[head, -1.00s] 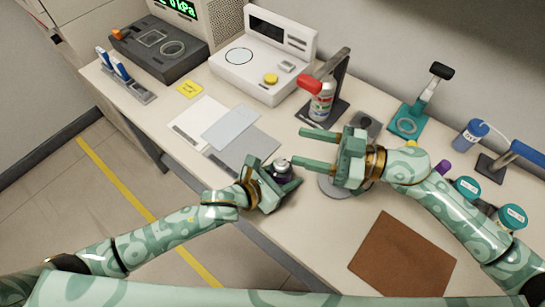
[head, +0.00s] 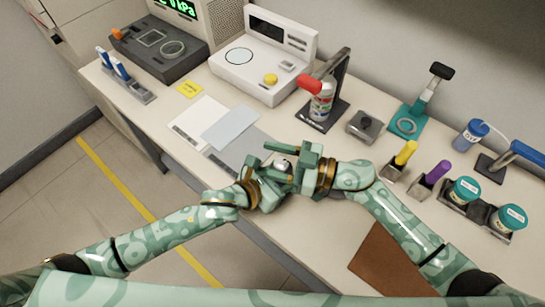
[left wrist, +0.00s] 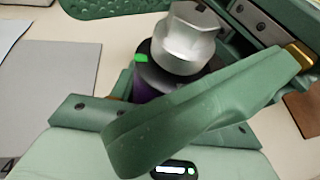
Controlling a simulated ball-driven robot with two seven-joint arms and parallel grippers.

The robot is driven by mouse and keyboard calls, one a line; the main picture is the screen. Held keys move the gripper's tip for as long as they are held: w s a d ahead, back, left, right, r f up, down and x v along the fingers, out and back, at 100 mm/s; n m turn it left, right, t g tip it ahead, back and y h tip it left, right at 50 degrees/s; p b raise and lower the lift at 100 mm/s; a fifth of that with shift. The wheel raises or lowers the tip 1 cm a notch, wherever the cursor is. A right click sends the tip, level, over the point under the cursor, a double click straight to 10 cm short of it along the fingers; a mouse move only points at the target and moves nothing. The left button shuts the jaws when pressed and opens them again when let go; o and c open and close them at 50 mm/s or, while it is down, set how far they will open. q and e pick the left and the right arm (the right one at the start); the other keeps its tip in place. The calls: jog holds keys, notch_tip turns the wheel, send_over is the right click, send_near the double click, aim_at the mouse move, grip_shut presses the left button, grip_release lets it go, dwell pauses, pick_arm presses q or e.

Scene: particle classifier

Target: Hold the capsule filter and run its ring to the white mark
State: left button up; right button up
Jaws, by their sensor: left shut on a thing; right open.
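The capsule filter shows in the left wrist view with a silver faceted top (left wrist: 186,40), a dark ring (left wrist: 152,72) bearing a green mark (left wrist: 141,58), and a purple body (left wrist: 150,88). In the head view only its top (head: 283,162) shows between the grippers. My left gripper (head: 266,186) is shut on the filter, holding it near the bench's front edge. My right gripper (head: 279,163) is open, its fingers on either side of the filter's upper part; I cannot tell whether they touch it. I cannot make out a white mark; a green finger hides part of the ring and body.
Grey and pale sheets (head: 231,127) lie left of the grippers. A white instrument (head: 264,55) and a stand with a red-topped can (head: 321,103) are behind. A brown mat (head: 378,262) lies at the front right.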

jog(key=c, duration=1)
jog(key=shift+o, duration=0.2)
jog(key=shift+w+m+t+h, duration=0.1)
jog(key=shift+m+t+h, duration=0.2)
jog(key=shift+m+t, duration=0.7)
jog(key=shift+d, duration=0.1)
jog(key=o, duration=1)
jog(key=shift+c, duration=0.2)
jog(key=shift+d, duration=0.1)
jog(key=v, duration=1.1)
jog(key=shift+s+d, duration=0.25)
jog(key=shift+d, duration=0.1)
